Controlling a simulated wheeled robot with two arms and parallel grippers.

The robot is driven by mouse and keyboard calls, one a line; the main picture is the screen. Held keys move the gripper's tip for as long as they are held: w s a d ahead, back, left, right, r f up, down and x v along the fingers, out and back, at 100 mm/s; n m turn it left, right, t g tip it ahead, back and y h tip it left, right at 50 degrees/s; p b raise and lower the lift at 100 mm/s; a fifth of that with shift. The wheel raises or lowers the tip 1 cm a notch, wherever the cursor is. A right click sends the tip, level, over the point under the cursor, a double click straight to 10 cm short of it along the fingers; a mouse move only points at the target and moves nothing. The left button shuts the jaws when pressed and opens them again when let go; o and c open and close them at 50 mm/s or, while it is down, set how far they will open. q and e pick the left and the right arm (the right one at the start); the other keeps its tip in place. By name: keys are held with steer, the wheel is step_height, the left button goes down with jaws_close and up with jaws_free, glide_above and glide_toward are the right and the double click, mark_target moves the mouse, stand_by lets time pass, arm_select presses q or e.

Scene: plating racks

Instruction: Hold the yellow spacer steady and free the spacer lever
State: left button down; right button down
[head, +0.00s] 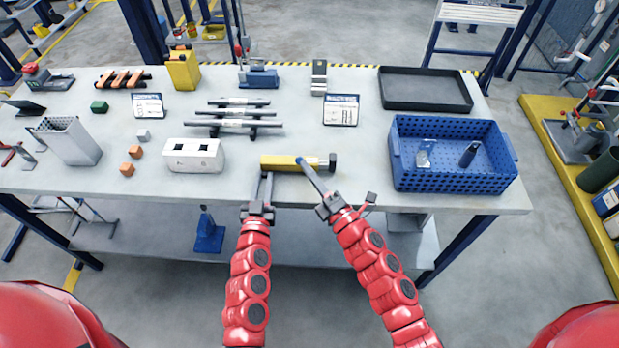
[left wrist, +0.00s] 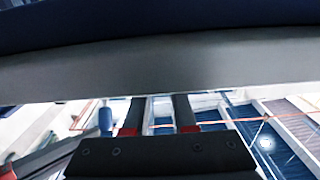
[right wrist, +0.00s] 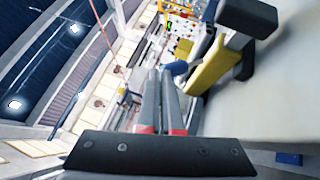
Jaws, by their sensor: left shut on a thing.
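The yellow spacer (head: 280,162) lies across the front of the table, with a brass-coloured section and a dark block at its right end. It also shows in the right wrist view (right wrist: 207,66). My left gripper (head: 266,178) is shut on the spacer's left part from the front. The spacer lever's blue tip (head: 301,162) crosses the spacer near its middle; the right wrist view shows it (right wrist: 179,67). My right gripper (head: 310,177) has its fingers close together, their tips at the blue tip. I cannot tell whether the lever lies between them.
A blue perforated crate (head: 455,189) stands to the right with small items in it. A white block (head: 194,165) with dark slots and orange cubes lie to the left. The table's front edge is close to both grippers.

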steer(key=shift+w+r, duration=0.9)
steer(key=shift+w, duration=0.2)
steer(key=shift+w+r, duration=0.9)
steer(key=shift+w, duration=0.15)
steer(key=s+d+r, duration=0.4)
steer(key=s+d, duration=0.4)
steer(key=s, duration=0.2)
steer(key=shift+s+d, duration=0.2)
steer(key=shift+s, duration=0.1)
